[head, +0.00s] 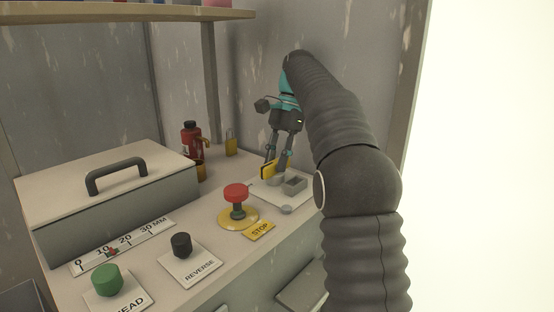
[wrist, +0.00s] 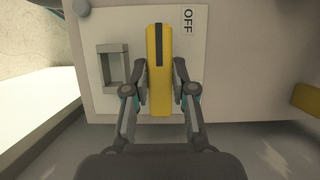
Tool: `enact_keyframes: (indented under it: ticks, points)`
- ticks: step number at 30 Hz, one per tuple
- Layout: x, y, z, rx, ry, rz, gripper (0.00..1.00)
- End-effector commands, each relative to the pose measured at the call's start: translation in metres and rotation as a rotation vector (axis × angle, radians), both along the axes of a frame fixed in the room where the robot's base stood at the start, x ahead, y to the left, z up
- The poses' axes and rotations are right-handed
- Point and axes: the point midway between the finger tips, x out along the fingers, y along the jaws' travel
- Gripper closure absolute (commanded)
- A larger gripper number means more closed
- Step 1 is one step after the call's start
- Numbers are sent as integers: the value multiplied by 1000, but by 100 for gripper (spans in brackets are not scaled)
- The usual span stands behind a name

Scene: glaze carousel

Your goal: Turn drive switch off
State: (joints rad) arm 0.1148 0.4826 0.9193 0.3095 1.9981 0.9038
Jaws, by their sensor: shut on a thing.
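The drive switch is a yellow lever (wrist: 158,75) with a dark stripe at one end, mounted on a pale plate (wrist: 198,75) marked OFF near the top right in the wrist view. A grey bracket (wrist: 113,68) stands beside the lever on the same plate. In the head view the yellow lever (head: 267,170) is partly hidden by my gripper (head: 277,168). My gripper's fingers (wrist: 160,80) are on either side of the lever, shut on it. Which way the lever is set is hard to tell.
A red mushroom stop button (head: 236,192) stands just in front of the switch plate. A green knob (head: 107,281), a black reverse knob (head: 182,246) and a lidded box (head: 115,200) are to the left. A red bottle (head: 192,142) and yellow padlock (head: 231,143) stand behind.

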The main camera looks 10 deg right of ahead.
Motion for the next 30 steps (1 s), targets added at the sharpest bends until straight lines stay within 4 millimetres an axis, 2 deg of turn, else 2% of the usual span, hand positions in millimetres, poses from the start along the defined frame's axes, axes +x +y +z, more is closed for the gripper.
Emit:
enact_keyframes:
  ticks: [7,8,10,24,30]
  points:
    - [0,0,-1,2,3,2,100]
    - [0,0,-1,2,3,2,68]
    - [0,0,-1,1,2,1,50]
    - [0,-1,0,1,1,-5,50]
    - [-1,-1,0,1,0,-92,50]
